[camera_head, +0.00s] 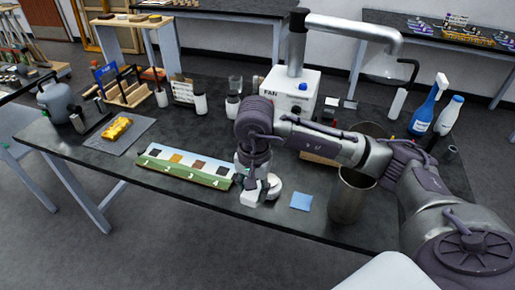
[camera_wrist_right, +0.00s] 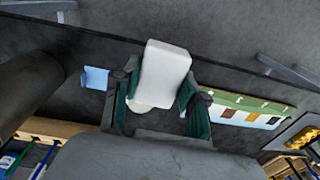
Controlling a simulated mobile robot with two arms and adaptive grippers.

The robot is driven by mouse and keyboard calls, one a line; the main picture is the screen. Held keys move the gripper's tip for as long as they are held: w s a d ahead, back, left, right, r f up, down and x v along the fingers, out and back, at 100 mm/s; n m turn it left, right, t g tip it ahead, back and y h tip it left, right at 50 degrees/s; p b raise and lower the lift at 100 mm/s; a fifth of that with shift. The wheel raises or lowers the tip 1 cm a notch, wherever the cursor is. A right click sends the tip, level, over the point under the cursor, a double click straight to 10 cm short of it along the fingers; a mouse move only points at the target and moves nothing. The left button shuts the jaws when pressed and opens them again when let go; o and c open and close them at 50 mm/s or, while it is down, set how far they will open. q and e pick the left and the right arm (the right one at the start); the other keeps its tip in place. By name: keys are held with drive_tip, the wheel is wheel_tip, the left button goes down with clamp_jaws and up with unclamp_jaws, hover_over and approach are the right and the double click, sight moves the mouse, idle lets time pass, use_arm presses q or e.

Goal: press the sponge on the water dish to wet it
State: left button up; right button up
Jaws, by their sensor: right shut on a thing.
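My right gripper (camera_head: 258,188) reaches down near the table's front edge. It is shut on a white block-shaped sponge (camera_head: 251,198), and the wrist view shows the sponge (camera_wrist_right: 165,70) between the two dark green fingers. The round white water dish (camera_head: 274,187) is right beside and partly behind the gripper in the head view. In the wrist view a pale rounded part of the dish (camera_wrist_right: 143,107) shows below the sponge, which hides some of it. I cannot tell whether the sponge touches the dish. My left gripper is not in view.
A blue square (camera_head: 301,201) lies right of the dish, with a metal beaker (camera_head: 350,196) beyond it. A long green-edged board with color swatches (camera_head: 186,168) lies to the left. A gold fragment (camera_head: 116,129) rests on a grey mat farther left. Bottles (camera_head: 427,108) stand at back right.

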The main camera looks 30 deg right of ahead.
drive_tip(key=w+d+r+m+p, duration=0.1)
drive_tip(key=w+d+m+p, duration=0.1)
drive_tip(key=w+d+m, duration=0.45)
drive_tip(key=m+p, duration=0.3)
drive_tip(key=m, duration=0.8)
approach(270, 180)
drive_tip(key=shift+w+a, duration=0.1)
drive_tip(key=shift+w, duration=0.15)
drive_tip(key=shift+f+b, duration=0.9)
drive_tip(key=shift+f, duration=0.2)
use_arm(q)
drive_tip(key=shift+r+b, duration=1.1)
drive_tip(key=shift+b, duration=0.05)
use_arm(e)
drive_tip(key=shift+f, duration=1.9)
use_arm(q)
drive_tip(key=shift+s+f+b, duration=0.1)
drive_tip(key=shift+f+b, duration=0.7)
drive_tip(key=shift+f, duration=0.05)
use_arm(e)
drive_tip(key=shift+s+f, duration=0.1)
drive_tip(key=shift+f, duration=0.85)
